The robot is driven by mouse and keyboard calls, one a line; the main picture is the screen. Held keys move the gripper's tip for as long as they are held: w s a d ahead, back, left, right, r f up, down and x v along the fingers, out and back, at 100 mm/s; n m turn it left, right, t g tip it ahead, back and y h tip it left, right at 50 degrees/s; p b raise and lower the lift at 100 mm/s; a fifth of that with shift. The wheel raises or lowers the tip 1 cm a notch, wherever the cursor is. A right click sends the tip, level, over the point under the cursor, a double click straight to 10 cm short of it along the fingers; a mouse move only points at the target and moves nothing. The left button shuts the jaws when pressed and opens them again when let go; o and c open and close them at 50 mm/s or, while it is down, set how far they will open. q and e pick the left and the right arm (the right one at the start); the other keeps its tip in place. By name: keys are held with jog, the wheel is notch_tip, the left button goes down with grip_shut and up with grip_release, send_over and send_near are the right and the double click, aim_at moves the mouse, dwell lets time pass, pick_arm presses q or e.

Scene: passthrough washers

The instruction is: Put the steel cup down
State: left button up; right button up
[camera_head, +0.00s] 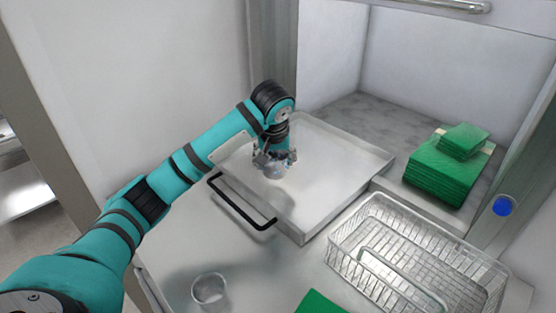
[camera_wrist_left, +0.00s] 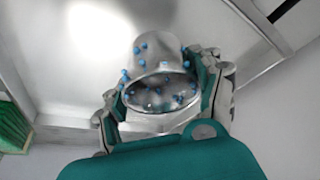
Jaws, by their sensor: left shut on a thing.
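The steel cup (camera_head: 275,172) is small and grey and mostly hidden under my left gripper (camera_head: 275,160) in the head view. In the left wrist view the steel cup (camera_wrist_left: 160,52) sits between the fingers of my left gripper (camera_wrist_left: 165,98), its open rim toward the camera. Several small blue dots show on its wall and inside it. My left gripper is shut on it, over the shallow steel tray (camera_head: 335,163). I cannot tell whether the cup's base touches the tray. My right gripper is not in view.
A second cup (camera_head: 209,289) stands on the counter at the front. A wire basket (camera_head: 385,215) is right of the tray. Folded green cloths (camera_head: 445,170) are stacked at the right; another green piece (camera_head: 320,303) lies in front. The tray has a black handle (camera_head: 240,205) and free room around the cup.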

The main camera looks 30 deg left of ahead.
aim_at(276, 166)
pick_arm(q)
jog(key=shift+w+a, duration=0.2)
jog(key=shift+w, duration=0.55)
jog(key=shift+a+f+p, duration=0.1)
jog(key=shift+f+p, duration=0.2)
jog(key=shift+p, duration=0.25)
notch_tip(276, 166, down, 3)
jog(key=shift+r+p, duration=0.1)
jog(key=shift+p, duration=0.65)
jog(key=shift+f, duration=0.25)
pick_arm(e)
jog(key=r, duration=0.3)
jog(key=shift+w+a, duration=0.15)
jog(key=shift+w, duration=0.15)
pick_arm(q)
jog(key=o, duration=1.3)
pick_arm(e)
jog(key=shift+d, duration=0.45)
